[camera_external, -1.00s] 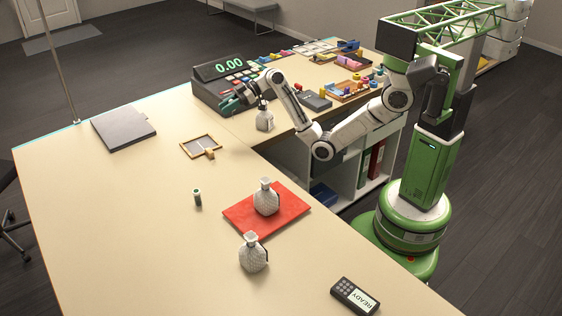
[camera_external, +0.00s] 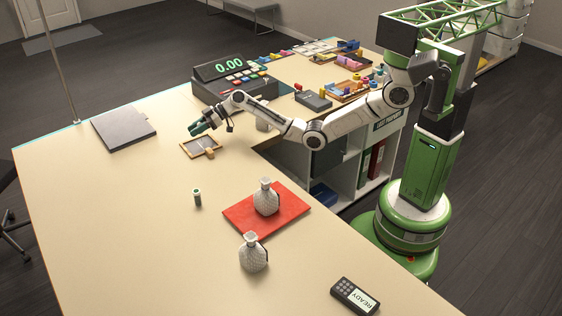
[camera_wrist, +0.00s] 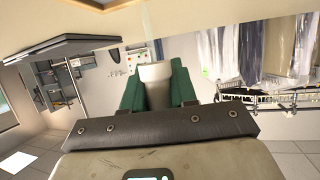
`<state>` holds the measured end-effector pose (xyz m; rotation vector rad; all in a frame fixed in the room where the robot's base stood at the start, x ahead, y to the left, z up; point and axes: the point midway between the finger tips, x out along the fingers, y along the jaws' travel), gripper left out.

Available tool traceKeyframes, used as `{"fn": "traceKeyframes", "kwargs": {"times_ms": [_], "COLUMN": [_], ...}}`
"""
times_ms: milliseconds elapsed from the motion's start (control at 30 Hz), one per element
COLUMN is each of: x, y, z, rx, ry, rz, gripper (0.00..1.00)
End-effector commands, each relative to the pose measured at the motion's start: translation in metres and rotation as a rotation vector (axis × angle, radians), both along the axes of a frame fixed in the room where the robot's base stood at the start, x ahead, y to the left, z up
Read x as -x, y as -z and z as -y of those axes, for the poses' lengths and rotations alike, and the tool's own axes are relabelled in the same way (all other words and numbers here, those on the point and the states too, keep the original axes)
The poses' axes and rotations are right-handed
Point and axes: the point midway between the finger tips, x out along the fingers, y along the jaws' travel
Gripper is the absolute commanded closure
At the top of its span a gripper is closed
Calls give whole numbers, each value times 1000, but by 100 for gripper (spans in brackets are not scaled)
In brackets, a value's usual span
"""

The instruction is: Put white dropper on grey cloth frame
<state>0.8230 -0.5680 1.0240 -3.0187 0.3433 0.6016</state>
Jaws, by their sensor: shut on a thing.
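My gripper (camera_external: 197,129) has green fingers and is just above the far edge of the grey cloth frame (camera_external: 187,150). The frame is a small wooden-edged rectangle lying on the counter, with a tan block at its near right corner. In the wrist view my gripper (camera_wrist: 158,88) is shut on a pale, blunt thing, which appears to be the white dropper (camera_wrist: 156,73). Its far end is not clear, and in the external view the fingers hide it. I cannot tell whether it touches the frame.
Two textured bottles stand nearby, one (camera_external: 266,199) on a red mat (camera_external: 290,205), one (camera_external: 253,254) on the counter. A small dark cylinder (camera_external: 197,198), grey folder (camera_external: 124,128) and cash register (camera_external: 236,80) surround open counter.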

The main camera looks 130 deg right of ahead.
Motion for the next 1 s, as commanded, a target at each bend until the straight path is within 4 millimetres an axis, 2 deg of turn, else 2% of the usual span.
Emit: {"fn": "traceKeyframes", "kwargs": {"times_ms": [233,600,633,867,1000], "x": [-1,-1,-1,0,0], "y": [29,35,34,33,33], "z": [0,0,0,0,0], "rx": [-1,0,0,0,0], "ry": [0,0,0,0,0], "rz": [-2,-1,0,-1,-1], "gripper": [100,100,71,49,47]}}
